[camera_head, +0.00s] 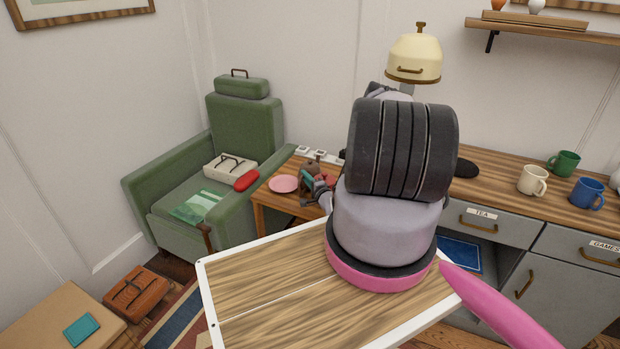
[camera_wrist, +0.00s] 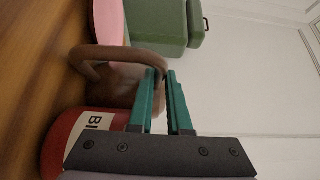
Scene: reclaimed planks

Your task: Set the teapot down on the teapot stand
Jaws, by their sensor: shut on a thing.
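The brown teapot (camera_wrist: 115,82) is in the wrist view, with its loop handle reaching between the teal fingers of my gripper (camera_wrist: 164,92). My gripper is shut on the teapot. In the head view the teapot (camera_head: 312,168) is small above the side table, with my gripper (camera_head: 318,184) against it. I cannot tell whether it touches the table. A flat pink disc (camera_head: 284,184), possibly the teapot stand, lies on the side table left of the teapot. The disc also shows beyond the teapot in the wrist view (camera_wrist: 108,20).
A red tin (camera_wrist: 72,138) with a white label stands close beside the teapot. The wooden side table (camera_head: 278,203) is next to a green armchair (camera_head: 240,120). A counter (camera_head: 500,180) with mugs stands at the right. My arm hides part of the table.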

